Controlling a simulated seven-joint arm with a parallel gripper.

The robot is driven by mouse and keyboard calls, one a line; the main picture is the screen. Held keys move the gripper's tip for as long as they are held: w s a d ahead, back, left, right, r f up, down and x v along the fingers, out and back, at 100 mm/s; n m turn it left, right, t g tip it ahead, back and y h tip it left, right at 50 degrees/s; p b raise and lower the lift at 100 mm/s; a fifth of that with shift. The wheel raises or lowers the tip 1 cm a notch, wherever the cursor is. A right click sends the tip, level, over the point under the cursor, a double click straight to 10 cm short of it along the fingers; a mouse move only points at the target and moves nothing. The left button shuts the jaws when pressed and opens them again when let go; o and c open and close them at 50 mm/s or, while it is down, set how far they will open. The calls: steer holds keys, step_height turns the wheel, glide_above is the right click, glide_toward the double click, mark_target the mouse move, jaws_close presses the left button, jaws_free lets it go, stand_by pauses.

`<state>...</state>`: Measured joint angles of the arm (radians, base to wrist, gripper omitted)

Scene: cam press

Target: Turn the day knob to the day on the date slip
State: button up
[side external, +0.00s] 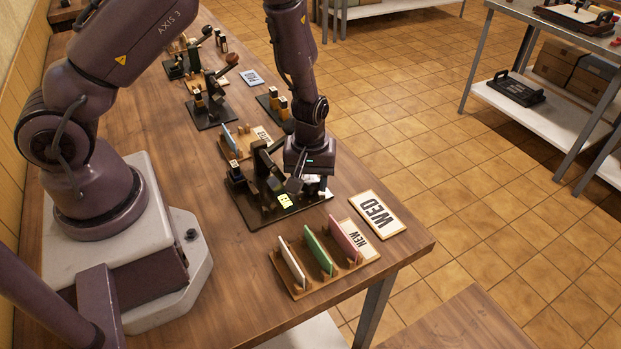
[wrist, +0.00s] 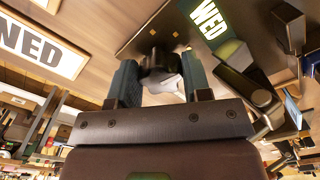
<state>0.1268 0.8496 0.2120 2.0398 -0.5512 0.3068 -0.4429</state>
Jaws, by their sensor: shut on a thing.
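The date slip (side external: 377,212) is a white card with a tan border reading WED. It lies flat on the table at the right and also shows at the upper left of the wrist view (wrist: 40,47). The dark press (side external: 270,208) stands on a black base left of it. My gripper (side external: 296,186) is low over the press. A lit day window (wrist: 208,18) beside the knob reads WED. In the side view my gripper mostly hides the knob.
A wooden rack (side external: 300,285) with white, green and pink upright cards and a NEW label (side external: 357,241) stands near the table's front corner. More presses and racks line the table behind. A dark press lever (wrist: 245,90) is close to the right finger.

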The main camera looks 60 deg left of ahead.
mark_target(309, 180)
steer(key=shift+m, duration=1.1)
steer(key=shift+a, duration=0.1)
steer(key=o, duration=0.9)
step_height(309, 180, up, 13)
